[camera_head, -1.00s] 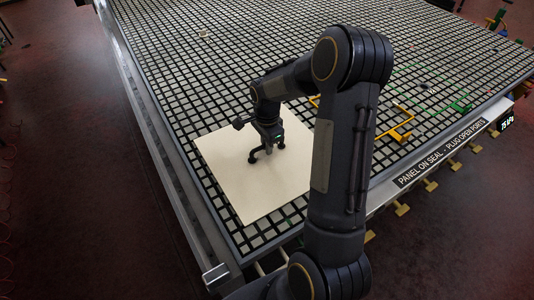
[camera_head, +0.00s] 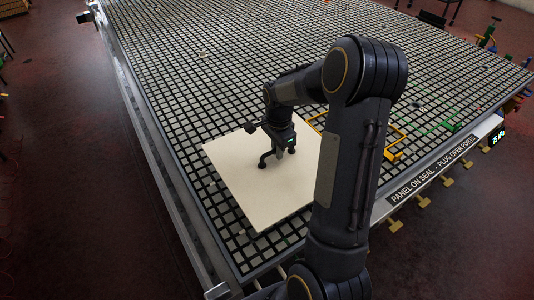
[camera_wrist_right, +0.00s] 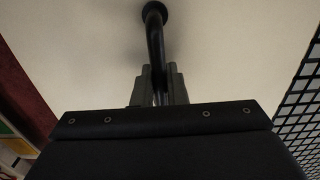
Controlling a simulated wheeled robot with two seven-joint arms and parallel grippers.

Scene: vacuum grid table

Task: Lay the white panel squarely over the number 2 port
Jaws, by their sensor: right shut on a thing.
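The white panel (camera_head: 245,190) is a flat square over the near corner of the black grid table (camera_head: 225,95). It also fills most of the right wrist view (camera_wrist_right: 90,45). I cannot tell whether it touches the grid or hangs just above it. A dark handle (camera_wrist_right: 154,40) with round feet stands on the panel. My right gripper (camera_head: 281,146) is above the panel; in the wrist view its fingers (camera_wrist_right: 160,85) are shut on this handle. No number 2 port can be made out. My left gripper is not in view.
A yellow frame (camera_head: 394,152) and green outlines (camera_head: 440,125) lie on the grid to the right of my arm. A sign (camera_head: 432,168) and a small display (camera_head: 497,138) sit on the table's edge. Open grid lies beyond the panel.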

